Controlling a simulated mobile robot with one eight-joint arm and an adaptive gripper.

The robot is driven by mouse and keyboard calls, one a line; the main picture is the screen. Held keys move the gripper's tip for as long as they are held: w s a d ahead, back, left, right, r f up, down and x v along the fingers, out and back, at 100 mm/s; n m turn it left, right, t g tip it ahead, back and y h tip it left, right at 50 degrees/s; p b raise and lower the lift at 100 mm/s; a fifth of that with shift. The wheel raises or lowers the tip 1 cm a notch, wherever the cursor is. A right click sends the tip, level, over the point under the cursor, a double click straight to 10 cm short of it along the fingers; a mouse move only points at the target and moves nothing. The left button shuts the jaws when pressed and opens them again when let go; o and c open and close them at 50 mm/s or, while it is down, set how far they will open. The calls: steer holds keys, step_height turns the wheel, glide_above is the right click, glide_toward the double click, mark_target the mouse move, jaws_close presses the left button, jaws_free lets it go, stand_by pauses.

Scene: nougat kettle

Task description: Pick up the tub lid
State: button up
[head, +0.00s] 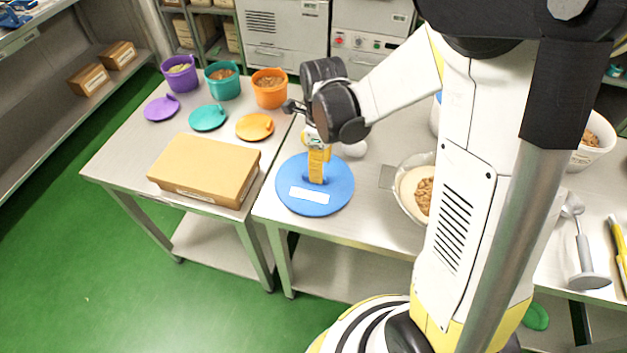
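A large round blue lid (335,199) with a white label lies flat near the front left corner of the right-hand steel table. My gripper (316,180) points straight down with its yellow fingers over the middle of this lid. The fingertips reach the lid's centre, where a small dark blue raised part shows beside them. The fingers overlap in this view, so I cannot tell whether they are closed on it. Smaller purple (162,108), teal (208,118) and orange (255,127) lids lie on the left table, each in front of a tub of its colour.
A cardboard box (205,168) lies left of the blue lid on the left table. A bowl (412,190) with brown pieces stands to the right, partly behind my arm. A small pale round thing (354,149) lies just behind the lid. A narrow gap separates the tables.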

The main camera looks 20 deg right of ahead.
steer(key=f+b, duration=0.1)
steer(key=f, duration=0.2)
steer(key=f+b, duration=0.1)
steer(key=f, duration=0.1)
steer(key=shift+w+d+f+b, duration=0.1)
steer(key=shift+w+b, duration=0.15)
steer(key=shift+b, duration=0.05)
jaws_close()
